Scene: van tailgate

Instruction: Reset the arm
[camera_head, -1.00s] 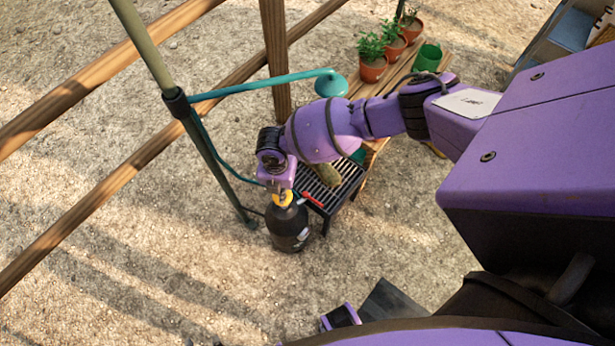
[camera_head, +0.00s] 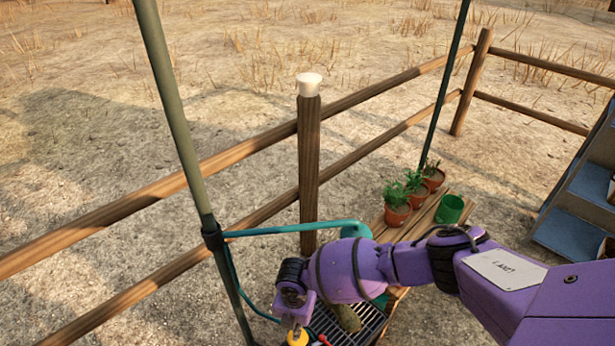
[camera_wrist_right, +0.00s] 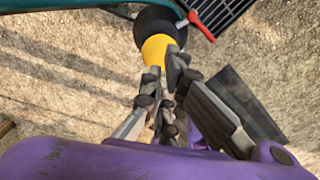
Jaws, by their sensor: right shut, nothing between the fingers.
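My right arm reaches in from the right in the head view, its purple gripper end (camera_head: 297,318) low near the bottom edge. In the wrist view the right gripper (camera_wrist_right: 166,85) is shut, with nothing between its fingers. In the head view only the yellow top (camera_head: 298,338) shows, right below the gripper. My left gripper is not in view.
A grill (camera_head: 368,325) with a green cucumber-like item on it stands beside the gripper. A teal pipe (camera_head: 285,229) runs from a green pole (camera_head: 180,110) just above the arm. A wooden bench (camera_head: 413,222) holds potted plants and a green pot (camera_head: 449,209). A wooden fence stands behind.

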